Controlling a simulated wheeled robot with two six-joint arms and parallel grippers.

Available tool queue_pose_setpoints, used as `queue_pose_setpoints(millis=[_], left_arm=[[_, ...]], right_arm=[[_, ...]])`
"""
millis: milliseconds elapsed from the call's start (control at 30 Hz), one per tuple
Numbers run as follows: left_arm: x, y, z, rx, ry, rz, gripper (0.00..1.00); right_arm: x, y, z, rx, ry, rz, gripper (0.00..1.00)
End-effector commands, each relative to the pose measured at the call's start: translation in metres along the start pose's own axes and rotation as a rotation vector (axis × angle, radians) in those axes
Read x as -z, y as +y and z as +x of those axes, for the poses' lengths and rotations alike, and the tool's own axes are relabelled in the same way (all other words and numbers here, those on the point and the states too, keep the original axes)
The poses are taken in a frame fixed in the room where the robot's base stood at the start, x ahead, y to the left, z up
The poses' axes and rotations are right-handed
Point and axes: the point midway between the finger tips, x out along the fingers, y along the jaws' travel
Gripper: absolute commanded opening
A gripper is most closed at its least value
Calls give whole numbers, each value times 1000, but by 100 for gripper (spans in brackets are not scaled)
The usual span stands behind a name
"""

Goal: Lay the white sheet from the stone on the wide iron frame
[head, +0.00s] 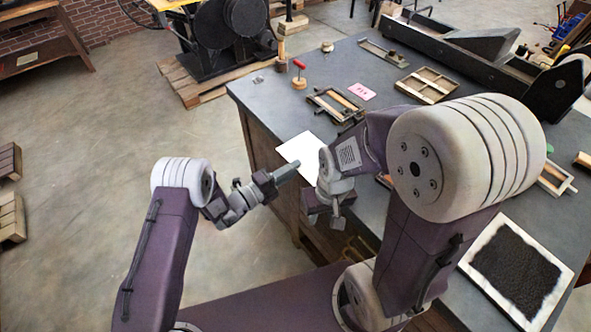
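A blank white sheet (299,147) lies flat on the grey stone top (262,92), near its left edge; my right arm hides part of it. My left gripper (288,171) points right, with its tip close to the sheet's lower edge in the picture; contact and finger gap cannot be made out. My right gripper (324,219) hangs below the sheet in the picture, fingers apart and empty. Several frames lie on the stone: one (322,97) behind the sheet, a wider one (401,84) to its right, and one (369,44) farther back. I cannot tell which is the wide iron frame.
A long dark press bed (440,47) fills the back right. A black panel with a white border (476,275) lies at lower right.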

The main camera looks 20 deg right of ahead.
Motion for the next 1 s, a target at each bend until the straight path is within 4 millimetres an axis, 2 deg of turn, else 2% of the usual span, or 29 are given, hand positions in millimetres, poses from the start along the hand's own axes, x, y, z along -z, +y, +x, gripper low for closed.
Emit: queue_pose_setpoints(millis=[367,500,667,900,1000], left_arm=[[0,-1,6,0,1,0,17],[0,-1,6,0,1,0,0],[0,-1,6,0,1,0,0],[0,-36,6,0,1,0,0],[0,-31,6,-1,1,0,0]], right_arm=[[0,0,2,0,0,0,36],[0,0,2,0,0,0,36],[0,0,1,0,0,0,36],[3,0,-26,0,0,0,36],[2,0,-22,0,0,0,36]])
